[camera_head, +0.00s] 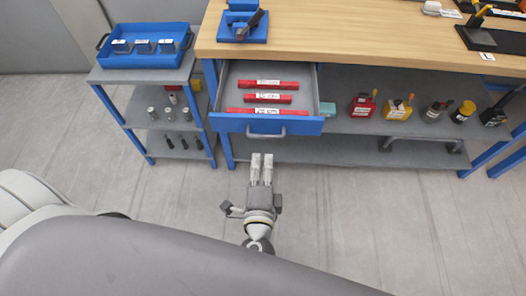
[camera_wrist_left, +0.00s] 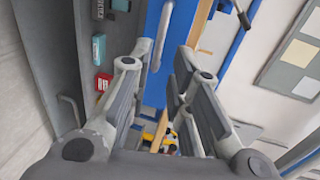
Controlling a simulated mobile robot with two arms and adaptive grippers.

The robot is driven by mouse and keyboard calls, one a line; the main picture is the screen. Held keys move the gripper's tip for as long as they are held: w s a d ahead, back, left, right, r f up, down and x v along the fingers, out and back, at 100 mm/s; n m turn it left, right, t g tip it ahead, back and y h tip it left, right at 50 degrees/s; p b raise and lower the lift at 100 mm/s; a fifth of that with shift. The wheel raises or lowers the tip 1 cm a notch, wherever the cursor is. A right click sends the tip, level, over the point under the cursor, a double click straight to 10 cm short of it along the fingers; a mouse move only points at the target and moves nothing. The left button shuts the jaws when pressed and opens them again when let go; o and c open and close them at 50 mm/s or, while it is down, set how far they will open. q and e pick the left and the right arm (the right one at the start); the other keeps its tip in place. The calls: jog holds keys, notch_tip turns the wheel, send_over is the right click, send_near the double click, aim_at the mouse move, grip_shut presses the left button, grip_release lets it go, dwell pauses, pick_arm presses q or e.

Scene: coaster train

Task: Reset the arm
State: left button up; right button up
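My left gripper (camera_head: 261,157) is in front of the workbench, with its fingers pointing toward the open drawer. A gap shows between the fingers, and nothing is held. In the left wrist view the two fingers (camera_wrist_left: 163,62) stand apart, with the blue drawer front and its handle (camera_wrist_left: 163,35) seen beyond them. The drawer (camera_head: 313,126) is pulled out and holds three red labelled bars (camera_head: 267,98). In the head view its grey handle (camera_head: 266,134) is a little beyond the fingertips, apart from them. My right gripper is not in view.
The wooden workbench top (camera_head: 340,40) carries a blue holder (camera_head: 243,27). The shelf below (camera_head: 345,124) holds several tools and containers. A side rack on the left bears a blue tray (camera_head: 148,61). The floor (camera_head: 390,220) in front is clear.

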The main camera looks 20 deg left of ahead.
pick_arm(q)
jog(key=shift+s+d+r, duration=0.15)
jog(key=shift+s, duration=0.35)
jog(key=s+a+f+n+g+h, duration=0.1)
jog(key=s+f+g, duration=0.2)
jog(key=f, duration=0.7)
jog(key=s+a+f+g+h, duration=0.1)
jog(key=s+f+g, duration=0.1)
jog(key=f, duration=0.7)
jog(key=s+a+f+n+g+h, duration=0.1)
jog(key=s+f+g, duration=0.2)
jog(key=f, duration=0.7)
jog(key=s+a+f+n+g, duration=0.3)
jog(key=s+a+f+n, duration=0.1)
jog(key=s+f, duration=0.5)
jog(key=s+a+f+n+g+h, duration=0.1)
jog(key=s+a+f+n+g, duration=0.2)
jog(key=s+a+f+n, duration=0.2)
jog(key=s+f+n, duration=0.1)
jog(key=s+f, duration=0.2)
jog(key=s, duration=0.4)
jog(key=shift+s+f, duration=0.3)
jog(key=shift+f, duration=0.05)
